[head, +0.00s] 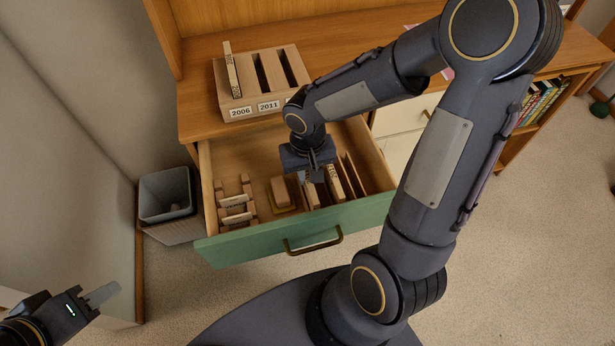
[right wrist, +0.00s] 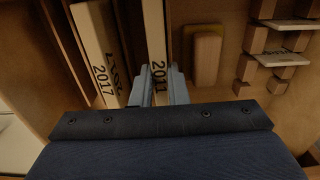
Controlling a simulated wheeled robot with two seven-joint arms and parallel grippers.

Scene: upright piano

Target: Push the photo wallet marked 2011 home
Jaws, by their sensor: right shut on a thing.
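The photo wallet marked 2011 (right wrist: 155,45) is a slim pale wallet in the open drawer (head: 325,240). My right gripper (right wrist: 160,90) is shut on it, one finger on each side; in the head view the right gripper (head: 312,178) reaches down into the drawer and partly hides the wallet. A wallet marked 2017 (right wrist: 98,55) stands beside it. On the desk is a wooden holder (head: 262,80) with slots labelled 2006 and 2011; a third label is hidden by my arm. The 2011 slot is empty. My left gripper (head: 100,295) is away at lower left, its opening unclear.
One wallet (head: 232,70) stands in the 2006 slot. The drawer also holds a wooden block (head: 280,192) and a small rack (head: 237,203) with pale cards. A grey bin (head: 167,195) stands left of the drawer. Books (head: 540,100) fill a shelf at right.

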